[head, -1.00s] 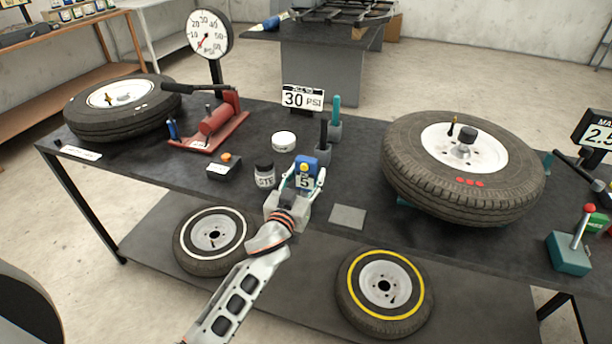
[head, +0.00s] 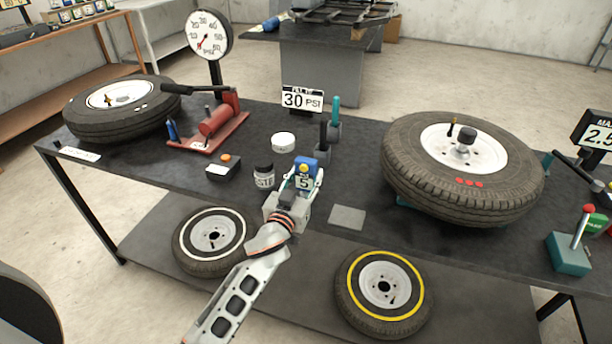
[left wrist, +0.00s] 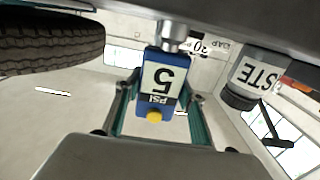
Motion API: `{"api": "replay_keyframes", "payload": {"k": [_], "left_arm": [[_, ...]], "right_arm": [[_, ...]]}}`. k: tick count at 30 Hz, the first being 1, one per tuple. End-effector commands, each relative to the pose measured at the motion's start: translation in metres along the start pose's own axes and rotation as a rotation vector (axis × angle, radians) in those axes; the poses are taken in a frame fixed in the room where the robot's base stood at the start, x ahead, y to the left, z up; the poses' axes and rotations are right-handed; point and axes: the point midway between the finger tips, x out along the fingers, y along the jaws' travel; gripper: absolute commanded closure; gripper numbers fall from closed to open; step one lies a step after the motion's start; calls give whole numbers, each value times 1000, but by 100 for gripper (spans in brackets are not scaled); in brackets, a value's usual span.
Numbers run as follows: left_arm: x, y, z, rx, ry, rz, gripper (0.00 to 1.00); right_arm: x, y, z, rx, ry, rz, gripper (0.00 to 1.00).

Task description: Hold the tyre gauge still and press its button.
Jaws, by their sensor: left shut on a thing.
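Nothing touches the button. A grey metal stem shows at the gauge's far end. My right gripper is in no view.
A jar of paste (head: 264,175) stands just left of the gauge. Dark and teal handled tools (head: 335,130) stand behind it. A large tyre (head: 405,170) lies to the right, another tyre (head: 88,125) far left. A red pump (head: 214,122) sits at left. A grey pad (head: 347,217) lies bare at right front.

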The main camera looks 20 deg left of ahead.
Motion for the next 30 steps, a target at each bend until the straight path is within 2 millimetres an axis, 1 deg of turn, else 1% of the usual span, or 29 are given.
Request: {"api": "replay_keyframes", "payload": {"k": [6, 8, 9, 11, 30], "left_arm": [[0, 0, 0, 0, 0, 0, 91], [0, 0, 0, 0, 0, 0, 91], [0, 0, 0, 0, 0, 0, 91], [0, 0, 0, 0, 0, 0, 91], [0, 0, 0, 0, 0, 0, 91]], "right_arm": [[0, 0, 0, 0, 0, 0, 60], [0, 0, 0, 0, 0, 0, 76], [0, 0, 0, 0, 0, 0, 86], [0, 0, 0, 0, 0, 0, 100], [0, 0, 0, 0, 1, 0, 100]]}}
